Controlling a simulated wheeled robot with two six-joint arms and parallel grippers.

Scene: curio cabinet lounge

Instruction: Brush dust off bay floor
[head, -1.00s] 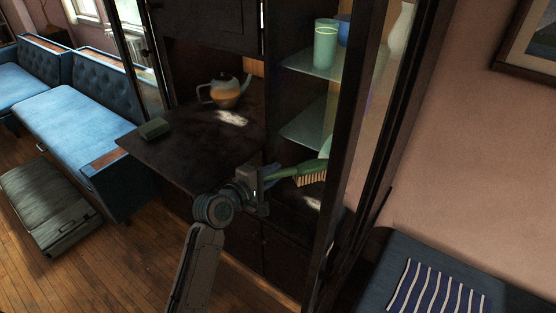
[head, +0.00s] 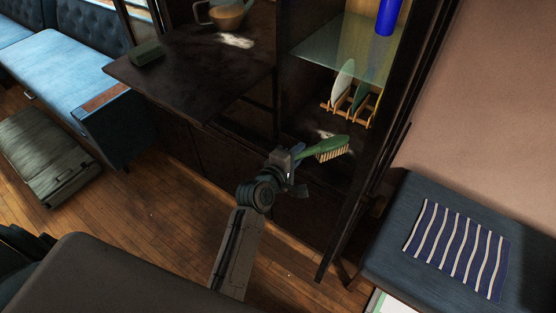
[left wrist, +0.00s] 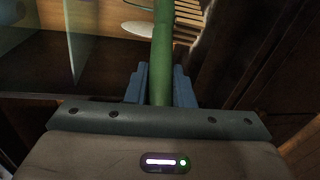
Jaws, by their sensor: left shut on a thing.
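My left gripper (head: 297,168) is shut on the handle of a green brush (head: 325,146) with pale bristles. The bristles point down, in front of the opening of the cabinet's lower bay. The left wrist view shows the green handle (left wrist: 161,60) between the two blue-grey fingers (left wrist: 158,86). The bay floor (head: 345,165) is dark. A white dust patch (head: 325,134) lies on it just behind the brush head, partly hidden. I cannot tell whether the bristles touch the floor. My right gripper is not in view.
A wooden rack (head: 350,108) with plates stands at the back of the bay, under a glass shelf (head: 335,50). A blue bench (head: 400,245) with a striped cloth (head: 458,245) is at right.

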